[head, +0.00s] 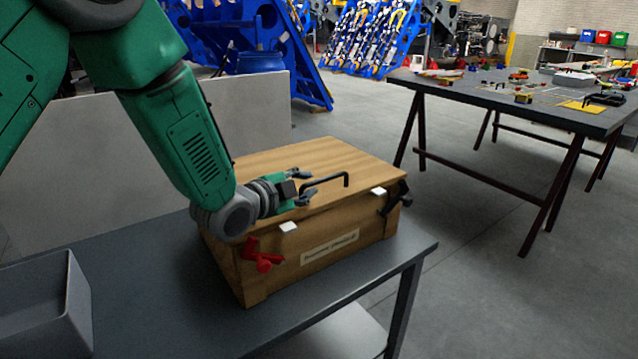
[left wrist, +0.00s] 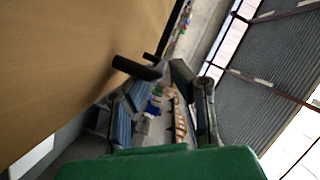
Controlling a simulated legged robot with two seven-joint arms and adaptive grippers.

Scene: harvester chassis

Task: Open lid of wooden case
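The wooden case (head: 318,247) stands on the grey table in the head view, with its lid (head: 315,158) down. A black bar handle (head: 346,180) rises near the lid's front edge. Two white latches (head: 288,226) (head: 378,191) sit along the front seam. My left gripper (head: 304,187) is at the lid's front edge, its fingers pointing along the handle's near end. In the left wrist view the fingers (left wrist: 166,74) stand apart, with a dark bar, likely the handle, just beyond them. I cannot tell whether they touch it. My right gripper is out of view.
A red clamp-like part (head: 262,257) is at the case's front left, and a black one (head: 393,198) at its right end. A grey bin (head: 45,305) stands at the table's left. A grey panel (head: 130,150) stands behind. Another table (head: 480,93) with parts is further right.

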